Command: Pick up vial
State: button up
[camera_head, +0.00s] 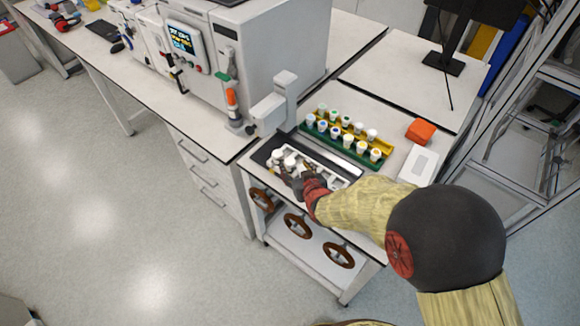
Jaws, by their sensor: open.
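Several small white-capped vials (290,163) stand close together at the left end of a pale holder on a dark tray (262,157). My gripper (287,177) is right at these vials, on their near side, reaching in from the right. It is open. The fingertips are small and dark in this view, and I cannot tell whether they touch a vial. My wrist and forearm hide part of the holder's front. More vials with white and coloured caps stand in a yellow rack (385,149) and a green rack (318,134) behind the tray.
A large grey instrument with a screen (183,38) stands on the bench at left, with a pale upright device (270,110) close to the tray. An orange box (421,131) and a white box (418,165) lie to the right. A monitor stand (443,63) is behind. Metal shelving (520,120) borders the right.

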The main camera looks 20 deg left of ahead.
aim_at(290, 163)
jog(key=shift+b+x, duration=0.35)
jog(key=shift+x, duration=2.2)
jog(key=shift+s+f, duration=0.1)
jog(key=shift+f, duration=0.05)
jog(key=c, duration=0.3)
jog(key=c, duration=0.8)
jog(key=shift+c, duration=0.4)
